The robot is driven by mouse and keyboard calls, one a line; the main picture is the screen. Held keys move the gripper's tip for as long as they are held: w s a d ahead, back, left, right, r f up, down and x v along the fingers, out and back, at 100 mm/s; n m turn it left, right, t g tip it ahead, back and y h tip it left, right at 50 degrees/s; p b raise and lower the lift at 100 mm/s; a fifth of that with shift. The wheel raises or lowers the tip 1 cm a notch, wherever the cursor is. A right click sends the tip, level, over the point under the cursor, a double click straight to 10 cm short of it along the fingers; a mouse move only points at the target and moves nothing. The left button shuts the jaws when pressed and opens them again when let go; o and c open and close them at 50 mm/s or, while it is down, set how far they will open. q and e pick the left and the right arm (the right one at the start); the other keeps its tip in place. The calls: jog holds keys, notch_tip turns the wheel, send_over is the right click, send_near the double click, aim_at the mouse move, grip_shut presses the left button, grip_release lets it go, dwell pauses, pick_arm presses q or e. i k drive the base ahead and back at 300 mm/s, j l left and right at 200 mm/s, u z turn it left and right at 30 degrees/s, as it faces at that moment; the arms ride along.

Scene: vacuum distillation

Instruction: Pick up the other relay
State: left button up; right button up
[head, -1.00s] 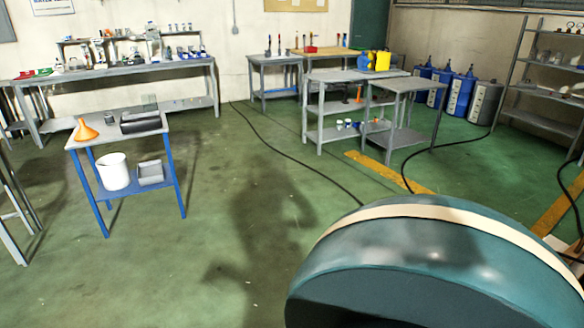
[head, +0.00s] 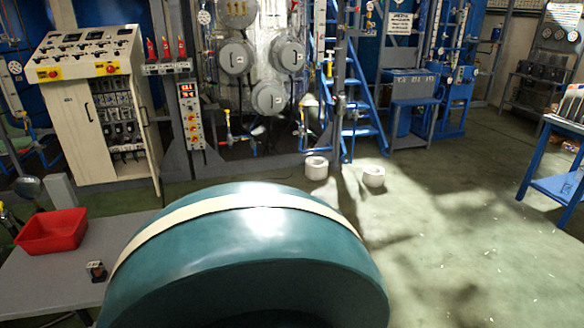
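A small dark block with an orange-brown face, which looks like a relay (head: 97,270), stands on the grey table (head: 45,278) at the lower left. The open control cabinet (head: 80,138) behind the table holds rows of dark modules that look like relays (head: 122,132); they are too small to tell apart. A red bin (head: 52,231) sits on the table to the left of the small block; its inside looks empty. Neither of my grippers is in view.
A rounded teal shape close to the camera hides the table's right part. Two white round containers (head: 316,167) (head: 374,176) stand on the floor near the blue stairs (head: 358,105). A blue table (head: 555,185) stands at the right. The floor between is open.

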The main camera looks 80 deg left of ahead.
aim_at(96, 271)
jog(key=u, duration=1.75)
